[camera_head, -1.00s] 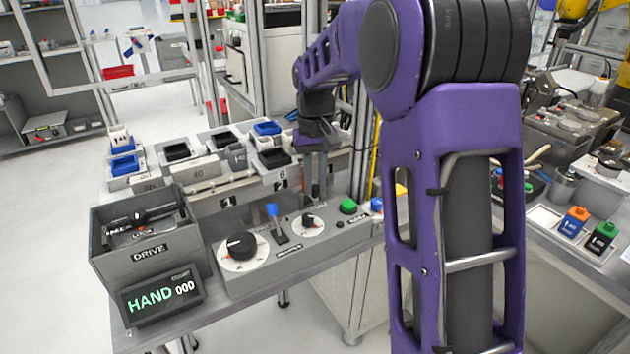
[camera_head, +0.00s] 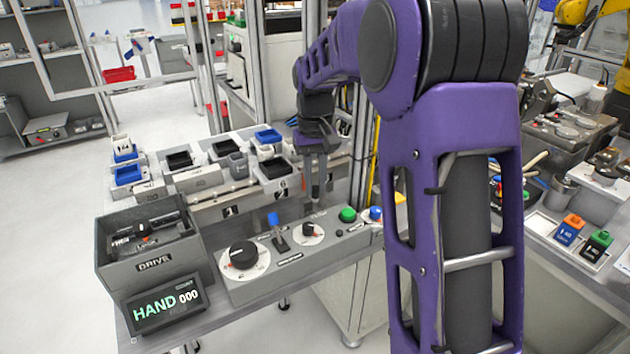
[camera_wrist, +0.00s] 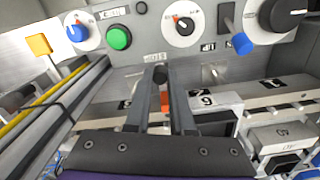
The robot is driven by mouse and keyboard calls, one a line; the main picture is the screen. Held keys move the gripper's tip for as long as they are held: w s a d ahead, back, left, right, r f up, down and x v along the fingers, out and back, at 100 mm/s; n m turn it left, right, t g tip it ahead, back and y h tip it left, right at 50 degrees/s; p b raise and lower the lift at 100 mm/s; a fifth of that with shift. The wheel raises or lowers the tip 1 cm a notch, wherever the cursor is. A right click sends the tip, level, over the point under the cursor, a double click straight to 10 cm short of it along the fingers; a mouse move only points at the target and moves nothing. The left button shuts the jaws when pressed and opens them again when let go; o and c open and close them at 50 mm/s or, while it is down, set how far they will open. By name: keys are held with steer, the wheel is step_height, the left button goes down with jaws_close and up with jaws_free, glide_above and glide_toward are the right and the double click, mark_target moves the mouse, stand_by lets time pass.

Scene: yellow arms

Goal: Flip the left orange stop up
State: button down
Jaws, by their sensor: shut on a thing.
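My gripper (camera_head: 316,195) points down between the grey control panel and the row of trays on the bench. In the wrist view its two long dark fingers (camera_wrist: 162,85) are close together. An orange stop (camera_wrist: 164,102) shows as a small patch between them, and they are shut on it. Most of the stop is hidden by the fingers, so I cannot tell its tilt. In the head view the stop cannot be made out.
The control panel (camera_head: 245,290) carries a black dial (camera_head: 243,254), a blue-tipped lever (camera_head: 274,220), a smaller dial (camera_head: 312,232) and a green button (camera_head: 348,214). A DRIVE box (camera_head: 150,266) and a HAND display (camera_head: 165,305) stand at left. Numbered trays (camera_head: 205,180) line the rear.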

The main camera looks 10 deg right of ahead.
mark_target(315, 187)
steer(key=shift+w+r, duration=0.15)
steer(key=shift+r, duration=0.1)
steer(key=c, duration=0.9)
jaws_free()
steer(key=shift+r, duration=0.1)
steer(key=shift+o, duration=0.7)
step_height(315, 187, up, 17)
steer(key=p, duration=0.3)
